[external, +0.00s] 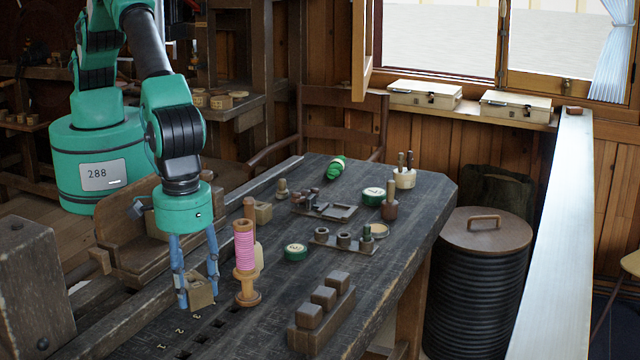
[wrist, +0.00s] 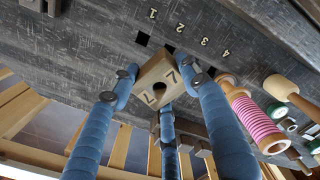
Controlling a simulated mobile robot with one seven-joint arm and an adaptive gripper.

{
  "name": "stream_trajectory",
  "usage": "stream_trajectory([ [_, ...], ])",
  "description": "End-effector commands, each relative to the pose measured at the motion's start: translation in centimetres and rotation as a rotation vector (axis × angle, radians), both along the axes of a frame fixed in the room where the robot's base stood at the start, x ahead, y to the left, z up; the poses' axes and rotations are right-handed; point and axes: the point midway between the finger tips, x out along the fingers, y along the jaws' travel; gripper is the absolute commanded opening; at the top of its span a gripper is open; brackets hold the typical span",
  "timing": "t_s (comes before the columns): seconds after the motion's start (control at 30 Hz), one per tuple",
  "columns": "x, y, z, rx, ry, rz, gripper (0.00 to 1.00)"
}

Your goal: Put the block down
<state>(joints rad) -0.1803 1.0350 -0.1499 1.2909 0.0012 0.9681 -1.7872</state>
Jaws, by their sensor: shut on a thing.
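The block (external: 202,294) is a small tan wooden piece. In the wrist view the block (wrist: 154,82) shows a dark round hole and dark marks like a 7 on its faces. My gripper (external: 198,287) points down with its blue fingers shut around the block, and in the wrist view the fingers (wrist: 160,95) press on its sides. The block is tilted in the wrist view. It is low over the near left part of the dark workbench (external: 400,225); I cannot tell whether it touches the top.
A spool of pink thread (external: 244,250) stands close to the right of the block. Numbered square holes (external: 203,338) lie in the bench in front. A dark rack with several blocks (external: 322,312) stands at the right. Green tins (external: 295,252) and small tools lie farther back.

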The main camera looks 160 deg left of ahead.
Motion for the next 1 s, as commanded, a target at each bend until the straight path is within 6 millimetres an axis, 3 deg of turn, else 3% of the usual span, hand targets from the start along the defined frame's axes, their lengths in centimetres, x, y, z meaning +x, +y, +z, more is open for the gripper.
stream_trajectory([
  [0.43, 0.0, 0.0, -0.5, 0.0, 0.001, 0.0, 0.2],
  [0.8, -0.1, 0.0, -5.3, -0.001, 0.002, 0.0, 0.2],
  [1.0, 0.0, 0.0, -6.3, 0.0, 0.0, 0.0, 0.2],
])
